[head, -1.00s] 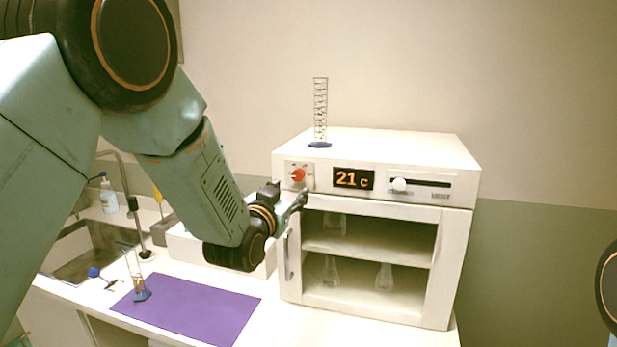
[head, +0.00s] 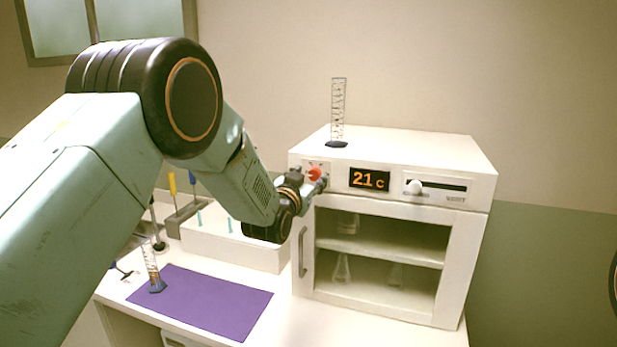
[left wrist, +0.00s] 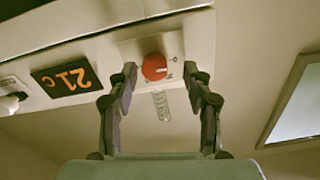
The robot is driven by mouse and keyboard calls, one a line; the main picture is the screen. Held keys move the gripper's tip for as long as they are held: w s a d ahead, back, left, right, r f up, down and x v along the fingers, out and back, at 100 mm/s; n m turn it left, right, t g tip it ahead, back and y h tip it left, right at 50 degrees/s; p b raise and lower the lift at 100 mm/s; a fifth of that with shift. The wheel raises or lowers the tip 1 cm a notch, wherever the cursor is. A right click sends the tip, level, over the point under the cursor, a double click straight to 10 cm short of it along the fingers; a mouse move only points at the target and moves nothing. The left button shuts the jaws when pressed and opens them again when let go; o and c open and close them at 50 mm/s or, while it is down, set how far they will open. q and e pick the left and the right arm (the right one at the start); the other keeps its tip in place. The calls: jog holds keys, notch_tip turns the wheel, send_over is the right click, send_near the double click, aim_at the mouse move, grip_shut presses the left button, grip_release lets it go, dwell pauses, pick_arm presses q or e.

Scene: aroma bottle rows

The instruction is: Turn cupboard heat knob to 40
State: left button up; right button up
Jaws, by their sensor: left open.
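The red heat knob (head: 314,173) sits on the upper left of the white cupboard's (head: 477,262) front panel. It also shows in the left wrist view (left wrist: 154,67), upside down, between and beyond my fingertips. The display (head: 369,179) reads 21 c. My left gripper (head: 308,183) is right at the knob in the head view and covers part of its plate. My right gripper is not in view.
A white vent slider (head: 415,187) is right of the display. A graduated cylinder (head: 338,112) stands on the cupboard. Another cylinder (head: 152,268) stands on the purple mat (head: 207,305). A white box (head: 262,255) is left of the cupboard, below my left arm.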

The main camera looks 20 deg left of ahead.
pick_arm(q)
jog(key=shift+s+d+r, duration=0.1)
jog(key=shift+s+d, duration=0.05)
jog(key=shift+s, duration=0.05)
jog(key=shift+d, duration=0.2)
jog(key=shift+w+d, duration=0.1)
jog(key=shift+d, duration=0.05)
jog(key=shift+c, duration=0.5)
jog(key=shift+w+f, duration=0.25)
jog(key=shift+w, duration=0.15)
jog(key=shift+c, duration=1.4)
jog(key=shift+w+a+f, duration=0.1)
jog(key=shift+a, duration=0.15)
jog(key=shift+c, duration=0.9)
jog(key=shift+a, duration=0.1)
jog(key=shift+c, duration=0.7)
jog(key=shift+s+d+r, duration=0.2)
grip_shut()
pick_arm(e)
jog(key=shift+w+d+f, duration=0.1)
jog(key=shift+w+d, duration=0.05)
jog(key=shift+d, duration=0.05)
pick_arm(q)
jog(key=shift+a, duration=0.1)
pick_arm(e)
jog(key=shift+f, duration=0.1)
